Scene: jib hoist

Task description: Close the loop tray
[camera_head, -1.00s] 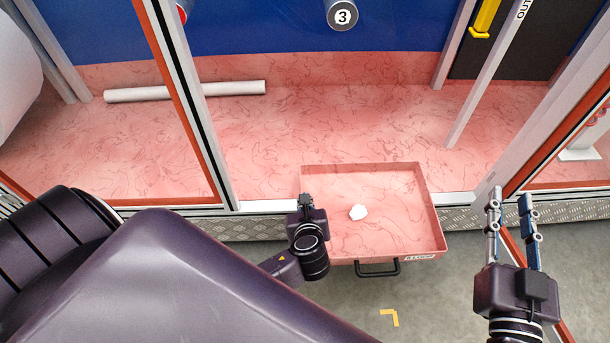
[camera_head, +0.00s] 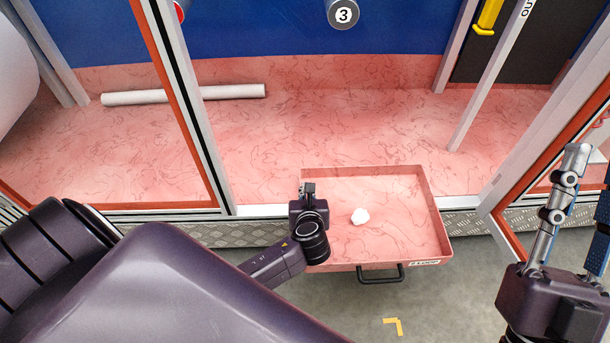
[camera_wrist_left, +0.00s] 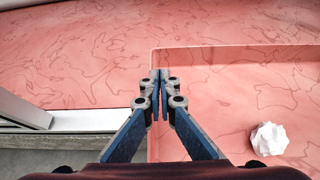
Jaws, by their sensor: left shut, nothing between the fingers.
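The loop tray (camera_head: 400,225) is a shallow pink pan pulled out past the sill, with a black handle (camera_head: 380,273) and a label on its front. A small white lump (camera_head: 360,216) lies in it and also shows in the left wrist view (camera_wrist_left: 269,139). My left gripper (camera_head: 308,188) is shut and empty over the tray's left side. In the left wrist view its fingertips (camera_wrist_left: 159,75) meet near the tray's back left corner; contact with the tray cannot be told. My right gripper (camera_head: 590,182) is open and empty at the far right, away from the tray.
Behind the tray is a pink marbled floor with a white rod (camera_head: 184,94) on it. Grey and orange posts (camera_head: 182,105) stand left and right of the opening. A metal sill (camera_head: 468,222) runs beside the tray. Grey floor in front is clear except a yellow corner mark (camera_head: 393,325).

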